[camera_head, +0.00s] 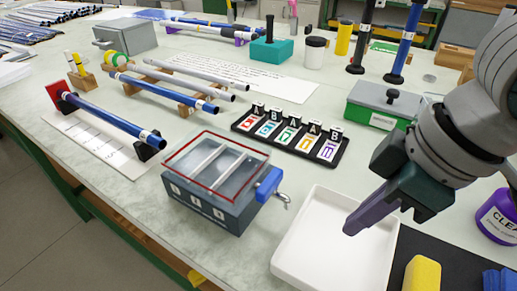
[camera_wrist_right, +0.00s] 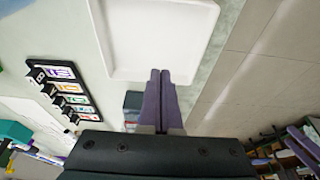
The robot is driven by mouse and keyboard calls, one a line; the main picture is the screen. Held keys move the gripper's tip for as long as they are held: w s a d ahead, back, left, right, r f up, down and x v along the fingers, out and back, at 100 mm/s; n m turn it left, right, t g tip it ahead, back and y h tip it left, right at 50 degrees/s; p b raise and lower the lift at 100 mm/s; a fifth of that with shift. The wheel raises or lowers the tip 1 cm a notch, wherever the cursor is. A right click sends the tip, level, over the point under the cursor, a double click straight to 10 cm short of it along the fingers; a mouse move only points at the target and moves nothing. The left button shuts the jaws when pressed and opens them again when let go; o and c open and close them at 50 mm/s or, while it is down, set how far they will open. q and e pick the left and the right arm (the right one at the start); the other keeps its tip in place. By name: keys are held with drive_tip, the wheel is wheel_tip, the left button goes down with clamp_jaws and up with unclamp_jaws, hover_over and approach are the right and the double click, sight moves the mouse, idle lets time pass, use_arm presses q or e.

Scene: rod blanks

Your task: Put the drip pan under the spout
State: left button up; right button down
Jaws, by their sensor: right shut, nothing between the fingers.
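The drip pan is a shallow white square tray (camera_head: 318,262) on the counter at the front, right of the tank; it also shows in the right wrist view (camera_wrist_right: 155,40). The spout (camera_head: 284,200) is a small metal tap on a blue fitting at the right side of a clear-topped grey tank (camera_head: 212,208). The pan lies beside the spout, to its lower right. My right gripper (camera_head: 348,230) has its purple fingers shut and empty, overlapping the pan in the head view. In the right wrist view (camera_wrist_right: 160,72) the fingertips are at the pan's edge; I cannot tell whether they touch. My left gripper is not in view.
A black rack of coloured cards (camera_head: 290,135) stands behind the tank. Blue rods on supports lie at left.

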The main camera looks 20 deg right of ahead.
sight(281, 232)
drive_tip(key=b+x, duration=0.2)
drive_tip(key=x, duration=0.6)
drive_tip(key=shift+s, duration=0.1)
drive_tip(key=w+a, duration=0.2)
drive_tip(key=shift+w+a, duration=0.1)
drive_tip(key=shift+w, duration=0.2)
drive_tip(key=shift+w+a, duration=0.25)
drive_tip(key=shift+w+a, duration=0.8)
drive_tip(key=shift+w, duration=0.2)
